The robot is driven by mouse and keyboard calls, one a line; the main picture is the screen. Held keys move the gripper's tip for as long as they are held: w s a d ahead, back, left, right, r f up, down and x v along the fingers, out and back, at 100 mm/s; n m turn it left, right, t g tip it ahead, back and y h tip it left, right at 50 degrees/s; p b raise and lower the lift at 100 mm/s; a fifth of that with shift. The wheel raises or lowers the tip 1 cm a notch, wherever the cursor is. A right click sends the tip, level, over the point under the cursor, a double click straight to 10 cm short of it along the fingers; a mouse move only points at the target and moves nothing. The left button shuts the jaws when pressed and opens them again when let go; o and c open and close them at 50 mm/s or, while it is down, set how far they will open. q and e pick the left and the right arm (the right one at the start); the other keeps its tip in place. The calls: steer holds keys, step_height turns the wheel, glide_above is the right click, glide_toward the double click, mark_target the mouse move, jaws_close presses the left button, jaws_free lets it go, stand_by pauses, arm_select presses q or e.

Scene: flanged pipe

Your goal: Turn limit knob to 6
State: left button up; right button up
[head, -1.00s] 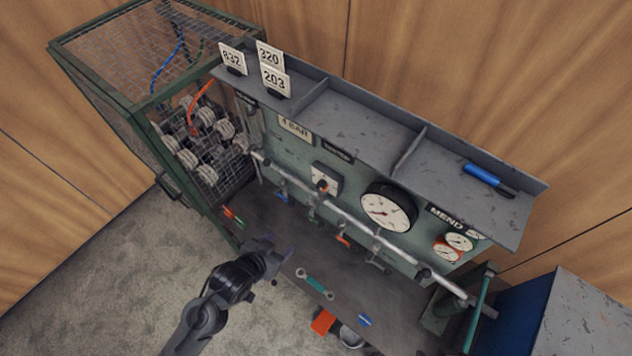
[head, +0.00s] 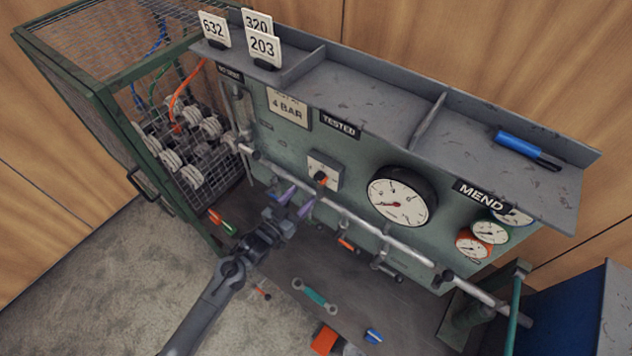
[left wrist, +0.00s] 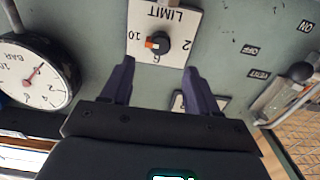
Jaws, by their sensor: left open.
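The limit knob (head: 321,179) is a small dark knob with an orange pointer on a pale plate (head: 323,171) on the green panel. In the left wrist view the knob (left wrist: 158,43) appears upside down, with 10 at left, 6 below and 2 at right. Its orange pointer is turned toward the 10 side. My left gripper (head: 300,199) is open and empty, just below and left of the knob in the head view. In the left wrist view its purple fingers (left wrist: 160,72) point at the plate, one to each side of the knob, apart from it. My right gripper is out of view.
A pale pipe (head: 375,230) with handles crosses the panel below the knob, close to my left fingers. A large gauge (head: 402,196) is right of the knob. A grey shelf (head: 385,95) overhangs above. A wrench (head: 315,297) lies on the bench below.

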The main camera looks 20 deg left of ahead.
mark_target(317, 179)
arm_select(q)
steer(key=x, duration=0.8)
steer(key=shift+w, duration=0.1)
steer(key=c, duration=1)
